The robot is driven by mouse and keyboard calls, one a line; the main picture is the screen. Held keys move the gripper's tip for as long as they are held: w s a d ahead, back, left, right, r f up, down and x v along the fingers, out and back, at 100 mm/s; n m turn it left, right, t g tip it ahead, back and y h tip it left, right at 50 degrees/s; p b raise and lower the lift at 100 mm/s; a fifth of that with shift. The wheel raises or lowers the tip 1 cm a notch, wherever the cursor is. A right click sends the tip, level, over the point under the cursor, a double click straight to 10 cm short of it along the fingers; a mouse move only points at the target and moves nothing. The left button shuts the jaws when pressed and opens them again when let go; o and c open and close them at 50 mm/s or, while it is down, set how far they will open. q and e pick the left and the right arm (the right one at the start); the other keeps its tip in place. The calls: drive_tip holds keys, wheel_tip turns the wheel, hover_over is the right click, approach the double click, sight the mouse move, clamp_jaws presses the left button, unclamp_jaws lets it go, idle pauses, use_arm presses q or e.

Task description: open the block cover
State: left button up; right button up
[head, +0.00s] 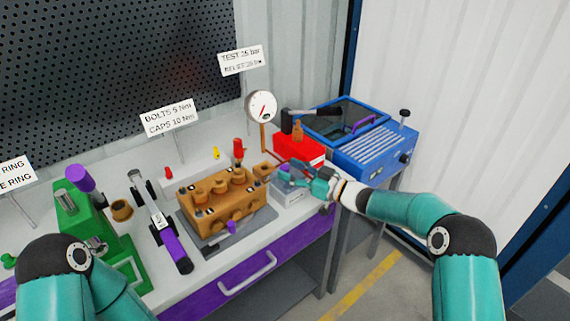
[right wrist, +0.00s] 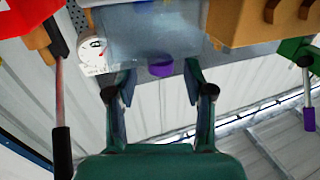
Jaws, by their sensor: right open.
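A small grey box with a see-through cover (head: 286,188) stands on the bench, just right of the orange-brown pump block (head: 222,200). The cover looks closed. In the right wrist view the see-through cover (right wrist: 150,30) fills the top middle, with a purple knob (right wrist: 160,67) at its near edge. My right gripper (head: 298,177) is at the box and hides part of it in the head view. Its fingers (right wrist: 158,78) are open, with the knob between the tips and a gap on each side.
A red box (head: 298,150) with a black lever and a dial gauge (head: 261,107) stand behind. A blue machine (head: 375,145) is at right.

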drive_tip(key=shift+x, duration=1.4)
drive_tip(key=shift+c, duration=0.2)
clamp_jaws()
